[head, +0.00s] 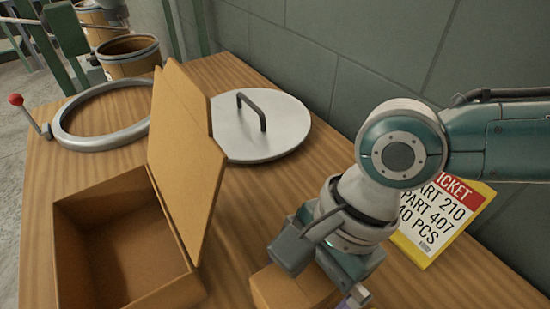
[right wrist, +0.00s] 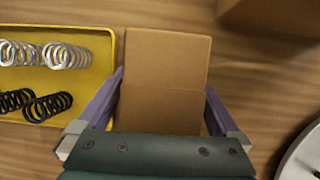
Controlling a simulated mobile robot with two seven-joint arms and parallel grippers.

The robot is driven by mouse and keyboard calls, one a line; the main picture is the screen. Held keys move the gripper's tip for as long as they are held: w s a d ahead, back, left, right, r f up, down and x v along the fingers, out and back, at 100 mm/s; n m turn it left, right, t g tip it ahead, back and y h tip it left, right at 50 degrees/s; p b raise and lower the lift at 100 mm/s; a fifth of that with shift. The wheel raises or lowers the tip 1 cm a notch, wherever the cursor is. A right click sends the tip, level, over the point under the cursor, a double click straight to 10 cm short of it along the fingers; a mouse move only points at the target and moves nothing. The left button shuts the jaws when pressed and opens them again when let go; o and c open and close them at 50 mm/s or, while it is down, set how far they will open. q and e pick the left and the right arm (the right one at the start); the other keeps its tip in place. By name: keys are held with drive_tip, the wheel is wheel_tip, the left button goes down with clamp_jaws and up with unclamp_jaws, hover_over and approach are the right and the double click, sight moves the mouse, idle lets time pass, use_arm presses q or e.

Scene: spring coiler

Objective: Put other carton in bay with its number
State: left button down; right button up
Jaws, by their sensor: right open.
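A small plain brown carton (head: 292,288) stands on the wooden bench at the bottom of the head view, partly covered by my right gripper (head: 335,287). In the right wrist view the carton (right wrist: 165,62) lies between the two purple fingers of my right gripper (right wrist: 165,80). The fingers are open, one along each side of the carton; I cannot tell if they touch it. No number shows on its visible faces. A ticket (head: 437,221) in a yellow frame lists part 210 and part 407. No numbered bay is in view. My left gripper is not in view.
A large open cardboard box (head: 65,240) with its flap raised stands at left. Behind it are a metal ring (head: 78,140) and a round metal lid (head: 265,140) with a handle. A yellow tray (right wrist: 92,115) of silver and black springs lies beside the carton. A wall backs the bench.

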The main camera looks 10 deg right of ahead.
clamp_jaws()
idle(0.8)
